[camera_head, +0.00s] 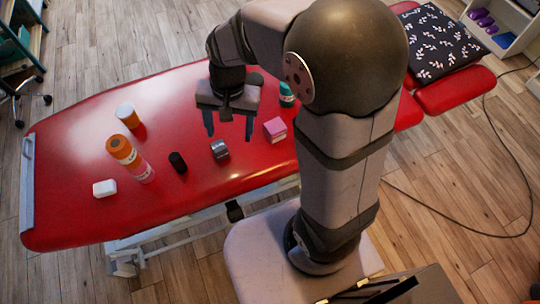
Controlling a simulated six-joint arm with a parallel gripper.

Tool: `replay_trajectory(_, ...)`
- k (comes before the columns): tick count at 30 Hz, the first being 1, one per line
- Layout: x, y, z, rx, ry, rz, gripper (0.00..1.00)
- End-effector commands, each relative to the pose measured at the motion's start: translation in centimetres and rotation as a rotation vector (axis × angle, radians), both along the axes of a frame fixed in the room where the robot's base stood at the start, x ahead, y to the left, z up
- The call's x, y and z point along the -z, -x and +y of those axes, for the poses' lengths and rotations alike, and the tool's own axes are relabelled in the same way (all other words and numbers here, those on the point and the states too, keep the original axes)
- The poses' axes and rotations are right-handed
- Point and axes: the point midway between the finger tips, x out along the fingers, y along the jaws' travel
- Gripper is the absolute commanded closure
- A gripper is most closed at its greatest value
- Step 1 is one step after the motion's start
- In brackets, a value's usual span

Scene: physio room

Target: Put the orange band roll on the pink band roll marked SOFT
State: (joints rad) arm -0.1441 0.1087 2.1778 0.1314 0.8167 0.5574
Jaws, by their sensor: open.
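The orange band roll (121,150) appears to rest on top of the pink band roll (143,171), both upright as one stack on the left half of the red couch. A pale label shows on the pink roll, but its lettering is too small to read. My gripper (229,130) is open and empty, pointing down above the couch to the right of the stack and well apart from it.
On the red couch (75,140) stand an orange-and-white jar (127,115), a white block (104,188), a black cylinder (178,162), a dark grey-banded roll (220,150), a pink box (275,129) and a teal item (287,94). A patterned cushion (440,42) lies far right.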

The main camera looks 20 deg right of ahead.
Motion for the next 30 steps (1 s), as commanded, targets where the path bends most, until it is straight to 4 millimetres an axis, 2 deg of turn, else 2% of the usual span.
replay_trajectory(1, 0.3, 2.0, -1.8, -0.081, 0.024, -0.006, 0.35)
replay_trajectory(3, 0.9, 4.3, -3.6, -0.198, 0.051, -0.009, 0.35)
replay_trajectory(6, 1.7, 7.0, -5.4, -0.335, 0.080, -0.008, 0.35)
replay_trajectory(10, 2.3, 9.3, -6.7, -0.448, 0.100, -0.002, 0.35)
replay_trajectory(15, 2.7, 10.3, -7.2, -0.503, 0.108, 0.000, 0.35)
replay_trajectory(30, 2.7, 10.2, -7.1, -0.503, 0.107, 0.002, 0.35)
